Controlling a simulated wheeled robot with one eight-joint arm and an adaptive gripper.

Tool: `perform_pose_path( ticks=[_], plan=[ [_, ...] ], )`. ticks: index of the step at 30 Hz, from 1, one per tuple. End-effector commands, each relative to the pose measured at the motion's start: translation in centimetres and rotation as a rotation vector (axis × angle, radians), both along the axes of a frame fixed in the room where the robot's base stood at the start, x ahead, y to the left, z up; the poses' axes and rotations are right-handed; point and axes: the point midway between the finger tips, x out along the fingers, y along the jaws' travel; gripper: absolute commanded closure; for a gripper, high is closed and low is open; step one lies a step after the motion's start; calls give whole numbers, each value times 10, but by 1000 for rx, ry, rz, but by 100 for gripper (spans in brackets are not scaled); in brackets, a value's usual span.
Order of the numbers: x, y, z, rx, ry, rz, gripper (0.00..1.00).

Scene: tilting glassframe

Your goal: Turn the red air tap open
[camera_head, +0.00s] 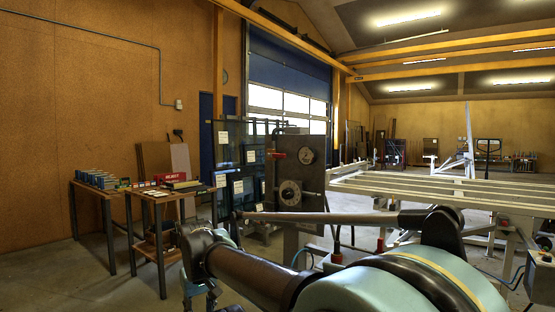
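A small red tap handle (277,155) shows at the upper left of a grey upright control panel (316,176). It looks roughly level and sticks out towards the panel's left edge. Its exact turn is too small to tell. A round gauge sits to its right and a round dial below it. My arm crosses the lower part of the view, in front of and below the panel. What looks like my gripper (201,295) is at the arm's far left end, low in the picture, apart from the tap. Its fingers are small and partly cut off, so their opening is unclear.
A wooden-topped table (150,194) with boxes and small parts stands at left. Glass panes (238,185) in a rack stand behind the panel. A long pale tilting frame (450,187) fills the right. Open floor lies between the left table and the panel.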

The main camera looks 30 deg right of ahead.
Motion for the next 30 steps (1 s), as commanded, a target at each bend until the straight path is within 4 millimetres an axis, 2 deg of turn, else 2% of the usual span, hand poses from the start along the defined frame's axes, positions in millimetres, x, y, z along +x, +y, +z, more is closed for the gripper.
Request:
perform_pose_path(
  ticks=[5, 12, 18, 24, 30],
  plan=[
    [23, -37, 40, -146, 52, -15, 63],
    [66, -100, 111, -412, 142, -57, 63],
    [107, -148, 174, -629, 213, -108, 63],
    [151, -187, 238, -845, 278, -176, 63],
    [198, -216, 300, -1057, 336, -259, 63]
  ],
)
